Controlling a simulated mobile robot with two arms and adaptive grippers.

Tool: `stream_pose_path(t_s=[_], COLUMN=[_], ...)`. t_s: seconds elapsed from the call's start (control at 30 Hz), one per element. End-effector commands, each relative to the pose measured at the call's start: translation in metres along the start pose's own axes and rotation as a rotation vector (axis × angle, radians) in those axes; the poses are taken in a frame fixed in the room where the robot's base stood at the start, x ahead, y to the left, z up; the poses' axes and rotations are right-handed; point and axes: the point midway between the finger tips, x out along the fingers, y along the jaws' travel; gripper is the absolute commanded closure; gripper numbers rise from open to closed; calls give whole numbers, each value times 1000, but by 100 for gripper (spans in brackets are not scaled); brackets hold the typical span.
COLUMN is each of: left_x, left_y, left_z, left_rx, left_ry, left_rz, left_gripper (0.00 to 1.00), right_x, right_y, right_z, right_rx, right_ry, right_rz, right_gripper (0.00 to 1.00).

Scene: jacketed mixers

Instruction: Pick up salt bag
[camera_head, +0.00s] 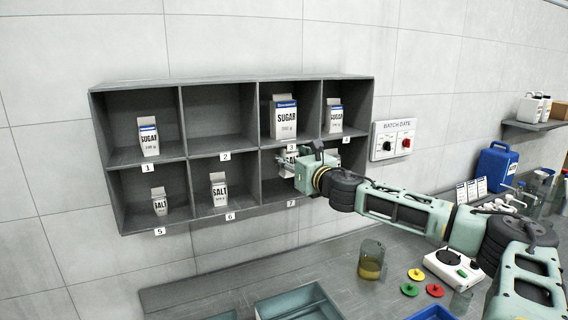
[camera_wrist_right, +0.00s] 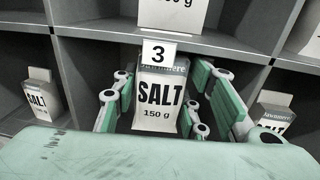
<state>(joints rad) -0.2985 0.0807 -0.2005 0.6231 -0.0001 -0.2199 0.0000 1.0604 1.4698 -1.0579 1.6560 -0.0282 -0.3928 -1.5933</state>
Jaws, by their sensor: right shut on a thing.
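A white salt bag marked 150 g (camera_wrist_right: 160,100) stands upright in compartment 7 of the grey shelf (camera_head: 233,80). In the head view it is mostly hidden behind my right gripper (camera_head: 291,165). In the right wrist view that gripper (camera_wrist_right: 161,92) has a finger on each side of the bag and is shut on it. Smaller salt bags stand in compartment 5 (camera_head: 160,202) and compartment 6 (camera_head: 219,192). Another salt bag (camera_wrist_right: 273,112) shows at the right of the wrist view. My left gripper is not in view.
Sugar bags stand above in compartments 1 (camera_head: 149,138), 3 (camera_head: 285,118) and 4 (camera_head: 334,117). Compartment 2 is empty. Shelf dividers stand close beside my gripper. The counter (camera_head: 180,292) below holds a beaker (camera_head: 371,262) and a scale (camera_head: 452,267).

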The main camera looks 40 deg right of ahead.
Motion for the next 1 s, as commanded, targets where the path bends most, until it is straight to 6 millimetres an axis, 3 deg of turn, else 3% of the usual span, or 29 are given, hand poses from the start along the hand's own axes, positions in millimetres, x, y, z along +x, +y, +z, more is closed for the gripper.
stream_pose_path(t_s=[0.6, 0.8, 1.0], left_x=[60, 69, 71], left_y=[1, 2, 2], left_z=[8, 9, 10], left_rx=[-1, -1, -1], left_ry=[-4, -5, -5], left_rz=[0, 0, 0], left_gripper=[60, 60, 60], right_x=[-126, -148, -156], right_y=[10, 12, 14], right_z=[-4, -2, 0], right_rx=[-5, -3, -1], right_ry=[-1, -1, -1], right_rz=[-2, -2, -1], right_gripper=[91, 91, 91])
